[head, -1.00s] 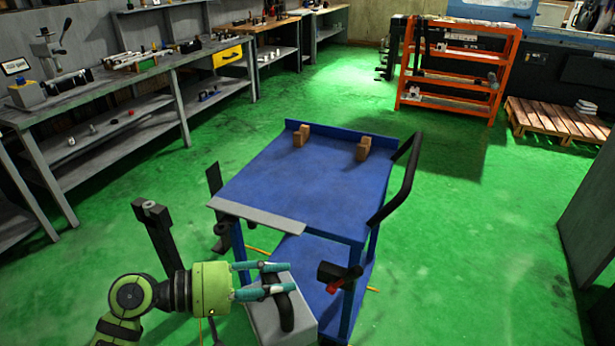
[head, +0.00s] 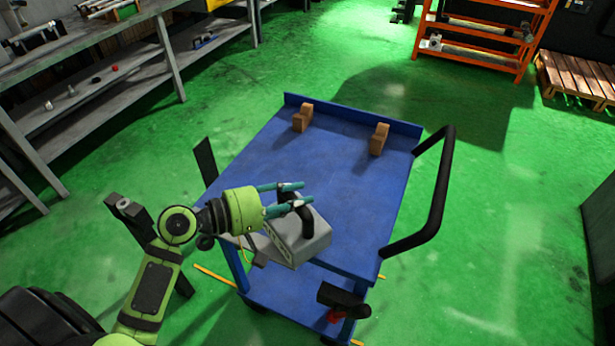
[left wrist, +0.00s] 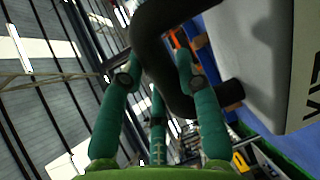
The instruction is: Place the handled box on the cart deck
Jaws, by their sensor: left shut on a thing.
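The grey handled box (head: 300,245) hangs by its black handle (head: 306,218) from my left gripper (head: 300,198). The gripper's teal fingers are shut on the handle. In the head view the box is slightly tilted and overlaps the near edge of the blue cart deck (head: 270,160); whether it touches the deck I cannot tell. In the left wrist view the handle (left wrist: 160,55) curves between the fingers (left wrist: 155,105), and the lettered box (left wrist: 258,60) fills the right side. The right gripper does not show.
Two brown wooden blocks (head: 302,117) (head: 378,139) stand near the deck's far edge. The middle of the deck is bare. A black push handle (head: 437,200) rises on the cart's right side. A grey workbench (head: 110,60) stands at the left, an orange rack (head: 480,38) beyond.

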